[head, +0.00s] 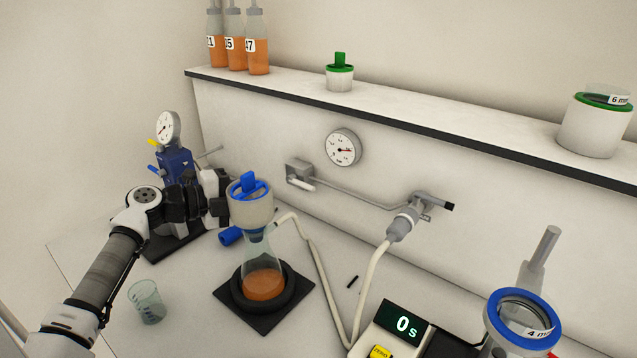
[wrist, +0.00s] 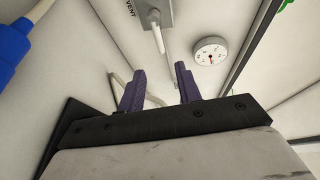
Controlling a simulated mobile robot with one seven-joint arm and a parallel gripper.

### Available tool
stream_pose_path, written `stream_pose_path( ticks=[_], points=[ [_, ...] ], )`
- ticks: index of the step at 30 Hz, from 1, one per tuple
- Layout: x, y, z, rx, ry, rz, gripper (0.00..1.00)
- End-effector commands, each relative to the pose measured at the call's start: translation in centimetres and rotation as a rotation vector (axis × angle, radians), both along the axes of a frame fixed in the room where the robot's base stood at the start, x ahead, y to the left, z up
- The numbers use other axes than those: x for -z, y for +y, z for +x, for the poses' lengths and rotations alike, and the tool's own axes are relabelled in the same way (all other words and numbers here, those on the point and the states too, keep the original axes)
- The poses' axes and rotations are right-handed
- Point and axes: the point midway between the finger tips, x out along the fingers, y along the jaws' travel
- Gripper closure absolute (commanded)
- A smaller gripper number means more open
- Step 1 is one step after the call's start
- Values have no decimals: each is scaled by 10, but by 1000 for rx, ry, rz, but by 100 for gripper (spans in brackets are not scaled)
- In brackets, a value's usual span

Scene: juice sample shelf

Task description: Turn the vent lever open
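The vent lever (head: 300,183) is a white handle on a grey wall box (head: 298,170) under the shelf. It slants down to the right in the head view. In the wrist view the lever (wrist: 157,38) hangs from the box (wrist: 153,12), which is marked VENT, ahead of my fingers. My gripper (wrist: 160,80) is open, with two purple fingers apart and nothing between them. It is short of the lever and does not touch it. In the head view my gripper's fingers are hidden behind the blue-lidded funnel; only its dark body shows.
The funnel (head: 251,210) stands on a flask (head: 262,275) of orange liquid, close to my gripper. A blue pump with a gauge (head: 168,128) is behind my arm. A hose (head: 310,245) crosses the counter to a wall valve (head: 425,205). A beaker (head: 147,302) stands at front left.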

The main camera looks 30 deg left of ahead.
Motion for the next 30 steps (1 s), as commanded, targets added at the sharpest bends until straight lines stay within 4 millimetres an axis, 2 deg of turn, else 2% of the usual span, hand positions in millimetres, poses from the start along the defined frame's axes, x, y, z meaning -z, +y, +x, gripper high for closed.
stream_pose_path(
  ticks=[5, 12, 18, 24, 30],
  points=[
    [1, -15, 22, 7, 1, -2, 66],
    [10, -41, 66, 6, 1, -1, 66],
    [18, -59, 96, 3, 1, -1, 66],
    [23, -67, 111, 2, 1, 0, 66],
    [25, -68, 114, 1, 0, 0, 66]
  ],
)
